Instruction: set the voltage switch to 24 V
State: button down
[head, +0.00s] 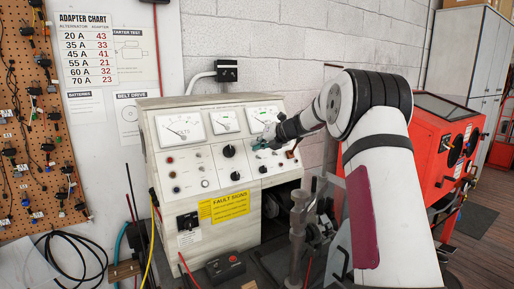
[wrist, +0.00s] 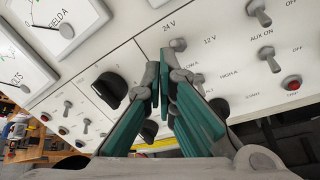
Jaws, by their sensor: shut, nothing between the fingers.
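The tester's cream front panel (wrist: 135,55) fills the wrist view. The voltage switch (wrist: 178,44), a small grey toggle, is beside the printed 24 V and 12 V labels. I cannot tell for certain which way its lever leans. My gripper (wrist: 161,68) has teal-padded fingers, shut and empty, with their tips close to the panel just below and left of this toggle. I cannot tell whether they touch it. In the head view my gripper (head: 264,145) is at the panel below the right-hand meter, and hides the switch there.
A black knob (wrist: 110,90) is left of the fingers. Other toggles, including the AUX one (wrist: 270,59), and a red button (wrist: 291,83) are to the right. Black cables and a metal stand (head: 298,225) occupy the space below right of the tester (head: 225,165). A red machine (head: 440,125) stands right.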

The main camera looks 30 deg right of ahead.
jog(key=shift+r, duration=0.15)
jog(key=v, duration=1.2)
dwell(0.3)
jog(key=s+a+r+n+g, duration=0.1)
jog(key=s+a+n+g, duration=0.1)
jog(key=s+a+n, duration=0.65)
jog(key=s+a+n+g, duration=0.3)
jog(key=s+a+n, duration=0.3)
jog(key=a+n, duration=0.6)
jog(key=s+a+f+n+h, duration=0.1)
jog(key=s+a+f+n, duration=0.1)
jog(key=s+n, duration=0.4)
jog(key=s+a+f+n+g+h, duration=0.1)
jog(key=s+a+f+n, duration=0.2)
jog(key=s+n, duration=0.4)
jog(key=s+a+f+n+h, duration=0.1)
jog(key=s+a+f+n, duration=0.1)
jog(key=s+n, duration=0.5)
jog(key=s, duration=0.5)
jog(key=shift+s+a+f+g, duration=0.15)
jog(key=shift+a+f+g, duration=0.05)
jog(key=shift+a+g, duration=0.1)
